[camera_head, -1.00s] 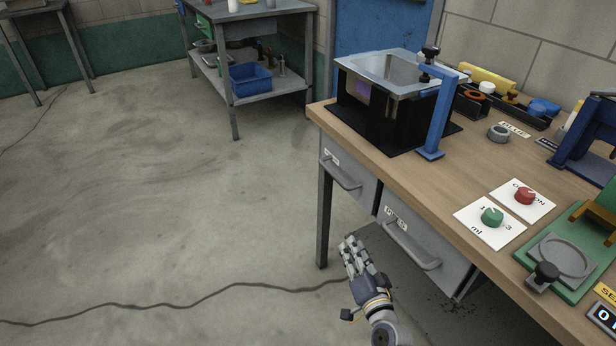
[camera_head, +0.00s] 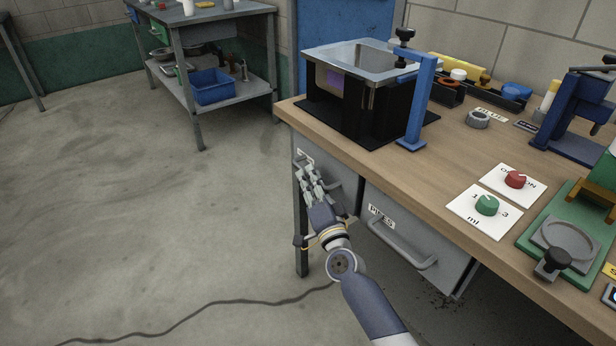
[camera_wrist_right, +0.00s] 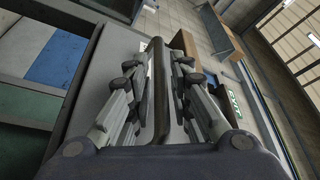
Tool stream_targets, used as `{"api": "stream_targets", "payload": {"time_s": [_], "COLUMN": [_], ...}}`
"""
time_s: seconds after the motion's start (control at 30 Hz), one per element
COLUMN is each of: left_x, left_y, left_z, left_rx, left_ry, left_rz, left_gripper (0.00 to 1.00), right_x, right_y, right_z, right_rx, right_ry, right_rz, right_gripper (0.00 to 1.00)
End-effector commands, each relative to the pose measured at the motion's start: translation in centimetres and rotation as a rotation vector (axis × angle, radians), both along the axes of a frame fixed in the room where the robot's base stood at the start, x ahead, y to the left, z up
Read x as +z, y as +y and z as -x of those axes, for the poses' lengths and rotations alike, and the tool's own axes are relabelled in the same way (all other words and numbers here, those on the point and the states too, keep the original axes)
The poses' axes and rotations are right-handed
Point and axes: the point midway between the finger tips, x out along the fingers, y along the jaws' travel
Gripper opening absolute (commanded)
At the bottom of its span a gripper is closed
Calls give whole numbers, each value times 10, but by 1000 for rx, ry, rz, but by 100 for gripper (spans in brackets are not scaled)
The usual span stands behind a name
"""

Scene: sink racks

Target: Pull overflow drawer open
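The left drawer (camera_head: 345,187) under the bench looks shut; its label is partly hidden by my gripper and I cannot read it. My right gripper (camera_head: 309,178) is in front of this drawer, at its handle. In the right wrist view my right gripper (camera_wrist_right: 155,78) has its fingers apart, one on each side of the dark handle bar (camera_wrist_right: 158,100), with a gap on both sides. The drawer front (camera_wrist_right: 108,75) lies behind the bar. A second drawer (camera_head: 420,240) with a label and a bar handle is to the right and looks shut. My left gripper is not in view.
On the wooden bench (camera_head: 450,150) stand a black box with a metal basin (camera_head: 350,58), a blue bracket (camera_head: 418,105) and red and green knobs on white cards. A bench leg (camera_head: 301,235) is below the left drawer. The floor to the left is clear except for a cable (camera_head: 220,303).

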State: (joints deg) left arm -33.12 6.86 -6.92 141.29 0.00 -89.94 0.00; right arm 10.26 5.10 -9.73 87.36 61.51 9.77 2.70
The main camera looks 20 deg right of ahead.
Motion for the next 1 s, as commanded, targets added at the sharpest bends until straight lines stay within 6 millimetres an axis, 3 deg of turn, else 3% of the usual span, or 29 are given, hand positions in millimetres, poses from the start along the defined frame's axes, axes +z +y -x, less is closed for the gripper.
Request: {"api": "stream_targets", "payload": {"time_s": [0.2, 0.5, 0.6, 1.0], "left_x": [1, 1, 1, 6], "left_y": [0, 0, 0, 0], "left_z": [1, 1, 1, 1], "left_rx": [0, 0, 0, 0], "left_ry": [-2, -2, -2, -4], "left_rz": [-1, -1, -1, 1], "left_gripper": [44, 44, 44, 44], "right_x": [3, 3, 3, 4], "right_y": [1, 1, 1, 9], "right_z": [-16, -18, -18, -15], "right_rx": [1, 1, 1, 1], "right_ry": [1, 1, 1, 3], "right_rz": [-2, -1, -1, -2], "right_gripper": [20, 20, 0, 0]}}
